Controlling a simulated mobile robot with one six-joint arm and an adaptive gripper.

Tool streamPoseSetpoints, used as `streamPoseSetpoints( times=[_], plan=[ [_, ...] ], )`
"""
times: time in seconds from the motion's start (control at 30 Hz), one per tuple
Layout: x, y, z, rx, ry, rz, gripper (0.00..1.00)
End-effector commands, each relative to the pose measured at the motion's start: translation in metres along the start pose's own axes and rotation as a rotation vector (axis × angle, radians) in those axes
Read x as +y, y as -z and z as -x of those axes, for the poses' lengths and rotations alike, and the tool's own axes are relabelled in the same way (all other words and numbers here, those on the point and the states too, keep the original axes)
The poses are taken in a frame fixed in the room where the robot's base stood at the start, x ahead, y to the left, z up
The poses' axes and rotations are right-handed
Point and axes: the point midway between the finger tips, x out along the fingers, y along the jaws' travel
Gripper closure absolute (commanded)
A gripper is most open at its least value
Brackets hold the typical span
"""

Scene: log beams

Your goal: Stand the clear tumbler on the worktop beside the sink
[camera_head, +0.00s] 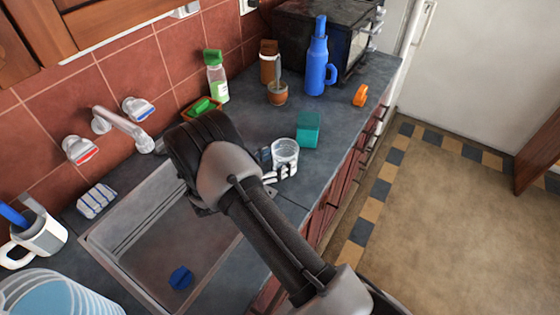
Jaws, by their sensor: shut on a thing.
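The clear tumbler (285,150) is upright at the right end of the sink (130,218), over the worktop (345,103) near its front edge. My gripper (281,170) is shut on the tumbler's lower part. The arm comes in from the lower right and hides part of the sink and the gripper's near side. I cannot tell whether the tumbler's base touches the worktop.
A teal block (308,129) stands close behind the tumbler. Further back are a blue bottle (317,65), a gourd cup (277,93), an orange object (360,96) and a green-capped bottle (217,78). The faucet (125,128) rises behind the sink.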

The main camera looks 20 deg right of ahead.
Motion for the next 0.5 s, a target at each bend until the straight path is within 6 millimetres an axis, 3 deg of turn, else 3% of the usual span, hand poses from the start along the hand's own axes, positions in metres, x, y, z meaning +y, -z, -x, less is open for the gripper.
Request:
streamPoseSetpoints(
  times=[0.37,0.4,0.5],
  plan=[
    [-0.0004,-0.004,0.0,0.001,0.0,-0.002,0.65],
    [-0.0004,-0.0033,0.0,0.0,0.0,-0.002,0.39],
    [-0.0004,-0.0028,0.0,0.0,0.0,-0.002,0.32]
  ],
)
